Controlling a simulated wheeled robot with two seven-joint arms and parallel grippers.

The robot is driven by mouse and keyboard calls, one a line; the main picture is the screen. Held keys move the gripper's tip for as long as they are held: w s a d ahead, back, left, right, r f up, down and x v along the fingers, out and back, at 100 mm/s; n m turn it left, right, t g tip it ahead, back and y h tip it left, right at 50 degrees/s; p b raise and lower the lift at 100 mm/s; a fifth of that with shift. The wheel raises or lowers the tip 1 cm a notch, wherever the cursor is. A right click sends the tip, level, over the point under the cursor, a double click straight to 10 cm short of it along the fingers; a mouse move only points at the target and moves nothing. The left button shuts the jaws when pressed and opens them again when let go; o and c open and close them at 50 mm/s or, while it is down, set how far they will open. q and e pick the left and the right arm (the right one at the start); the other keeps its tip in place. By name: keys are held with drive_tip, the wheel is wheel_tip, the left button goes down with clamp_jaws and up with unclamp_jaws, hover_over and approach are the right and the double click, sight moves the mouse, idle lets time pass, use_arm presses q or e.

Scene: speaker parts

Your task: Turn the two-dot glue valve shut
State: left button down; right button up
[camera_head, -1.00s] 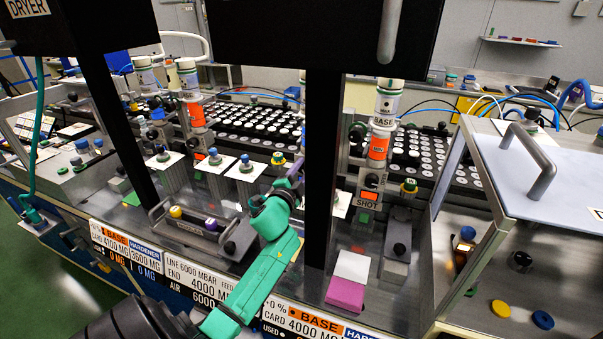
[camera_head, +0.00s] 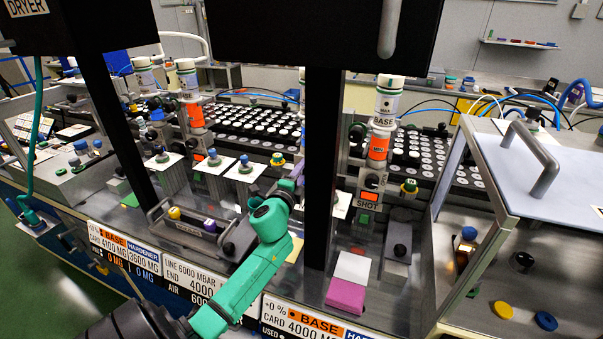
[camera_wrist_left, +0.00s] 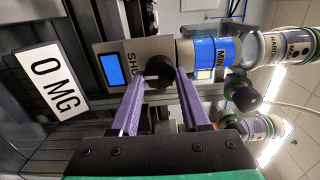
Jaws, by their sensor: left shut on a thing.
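In the left wrist view, a black round knob (camera_wrist_left: 158,72) with a white pointer line sits on a grey panel (camera_wrist_left: 118,48) with a blue screen. The two purple fingers of my left gripper (camera_wrist_left: 161,78) stand on either side of this knob and are shut on it. A blue band (camera_wrist_left: 212,60) and a white cartridge (camera_wrist_left: 296,45) with black dots adjoin the panel; I cannot surely count the dots. In the head view my teal left wrist (camera_head: 270,218) reaches toward the black post, and its fingertips are mostly hidden there. My right gripper is not in view.
A black post (camera_head: 322,170) stands close to the right of my left wrist. An orange-banded base cartridge (camera_head: 383,110) stands further right. A grey tray (camera_head: 205,240) lies to the left.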

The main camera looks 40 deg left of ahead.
use_arm(q)
drive_tip(key=shift+c, duration=1.9)
unclamp_jaws()
drive_tip(key=shift+s, duration=0.1)
drive_tip(key=b+v, duration=0.2)
drive_tip(key=v, duration=1.2)
drive_tip(key=shift+s, duration=0.2)
drive_tip(key=shift+d+f, duration=0.1)
drive_tip(key=shift+d, duration=0.05)
